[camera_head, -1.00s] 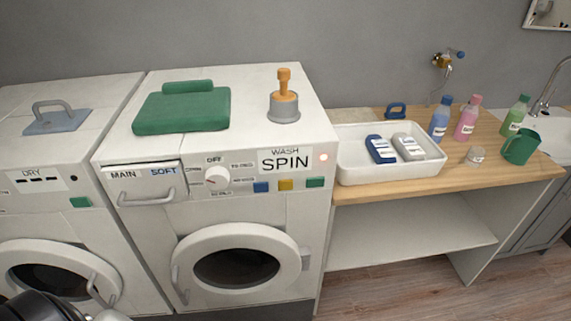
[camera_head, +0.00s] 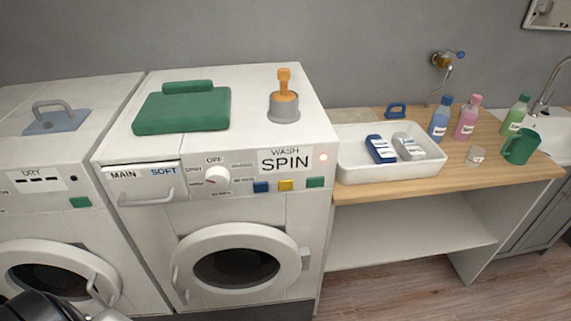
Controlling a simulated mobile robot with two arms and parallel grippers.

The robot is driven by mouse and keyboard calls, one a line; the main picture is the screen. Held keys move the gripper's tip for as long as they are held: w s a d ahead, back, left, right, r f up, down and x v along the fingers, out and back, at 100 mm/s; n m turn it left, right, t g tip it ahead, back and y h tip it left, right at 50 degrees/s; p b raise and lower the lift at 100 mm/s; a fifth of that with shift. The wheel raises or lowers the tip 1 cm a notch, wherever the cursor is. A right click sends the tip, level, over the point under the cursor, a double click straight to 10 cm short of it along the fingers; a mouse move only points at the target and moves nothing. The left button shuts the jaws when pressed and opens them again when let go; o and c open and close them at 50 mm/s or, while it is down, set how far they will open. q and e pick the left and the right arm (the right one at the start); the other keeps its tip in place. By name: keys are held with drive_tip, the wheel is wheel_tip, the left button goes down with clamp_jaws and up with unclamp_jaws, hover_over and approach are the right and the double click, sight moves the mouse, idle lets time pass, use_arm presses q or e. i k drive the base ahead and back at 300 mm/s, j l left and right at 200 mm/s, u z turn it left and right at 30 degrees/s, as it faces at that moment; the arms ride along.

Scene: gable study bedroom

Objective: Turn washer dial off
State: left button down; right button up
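The washer (camera_head: 150,235) stands in the middle-left of the head view, with "WASH SPIN" printed on its front panel. Its dial (camera_head: 217,176) is a round white knob between the detergent drawer and the colored buttons. A small red mark shows at the knob's lower left, away from the "OFF" label (camera_head: 213,160) above it. The small labels around the dial are too blurred to read surely. Nothing touches the dial. A dark rounded part of my arm shows at the bottom left corner, in front of the dryer. No fingers of either gripper are in view.
The drawer (camera_head: 150,184) is shut and the round door (camera_head: 237,230) looks closed. A dryer (camera_head: 75,95) adjoins at left, a wooden counter (camera_head: 400,192) with a white tray (camera_head: 350,165) at right.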

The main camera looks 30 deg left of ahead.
sight(217, 177)
drive_tip(key=u, duration=1.3)
